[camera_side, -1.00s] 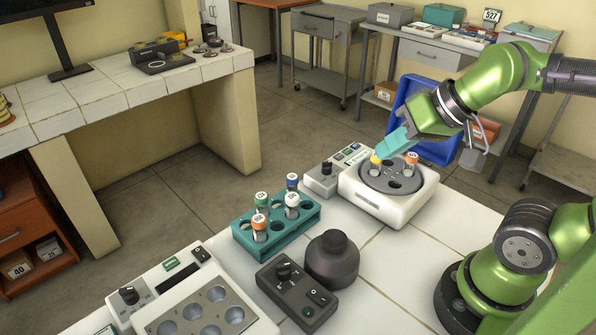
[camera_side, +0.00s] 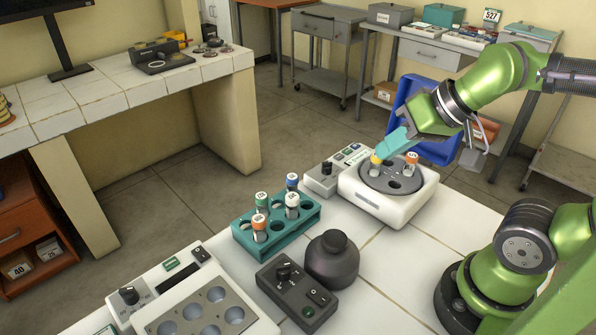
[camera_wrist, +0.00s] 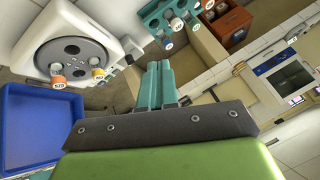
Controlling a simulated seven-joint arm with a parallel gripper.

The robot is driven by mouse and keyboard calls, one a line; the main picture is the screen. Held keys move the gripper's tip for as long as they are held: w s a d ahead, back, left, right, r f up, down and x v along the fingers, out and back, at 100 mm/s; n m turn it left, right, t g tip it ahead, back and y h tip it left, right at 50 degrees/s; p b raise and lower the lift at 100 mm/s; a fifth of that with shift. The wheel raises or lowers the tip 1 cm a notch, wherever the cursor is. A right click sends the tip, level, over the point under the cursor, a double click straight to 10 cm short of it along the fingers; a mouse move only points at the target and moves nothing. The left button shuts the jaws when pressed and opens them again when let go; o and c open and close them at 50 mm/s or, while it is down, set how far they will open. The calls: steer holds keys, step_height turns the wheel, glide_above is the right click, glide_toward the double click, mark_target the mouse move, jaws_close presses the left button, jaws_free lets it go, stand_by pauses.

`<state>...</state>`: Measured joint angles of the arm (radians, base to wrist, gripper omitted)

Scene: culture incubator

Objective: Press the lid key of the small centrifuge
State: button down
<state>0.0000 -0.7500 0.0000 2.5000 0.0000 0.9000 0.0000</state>
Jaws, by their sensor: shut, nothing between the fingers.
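The small centrifuge (camera_side: 397,212) is white and stands at the far end of the white tiled bench, with its grey rotor (camera_side: 393,184) uncovered. A yellow-capped tube and an orange-capped tube (camera_side: 411,160) stand in the rotor. Its control panel (camera_side: 322,178), with a dark knob and small keys (camera_side: 352,151), is on its left side. My gripper (camera_side: 384,153) has teal fingers pressed together and empty, above the back of the centrifuge in the side view. In the wrist view my gripper (camera_wrist: 160,66) is shut, with the centrifuge (camera_wrist: 104,24) at upper left. Individual key labels are too small to read.
A teal rack (camera_side: 278,236) with several capped tubes stands left of the centrifuge. A dark round device (camera_side: 332,262) and a dark control box (camera_side: 297,297) are nearer. A blue bin (camera_side: 418,95) is beyond the bench. Bare bench lies in front of the centrifuge.

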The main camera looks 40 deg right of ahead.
steer(key=m+t+h, duration=0.1)
steer(key=m+h, duration=0.5)
steer(key=m, duration=0.4)
glide_above(358, 147)
step_height(358, 147, down, 10)
steer(key=shift+r, duration=0.2)
steer(key=shift+f, duration=4.45)
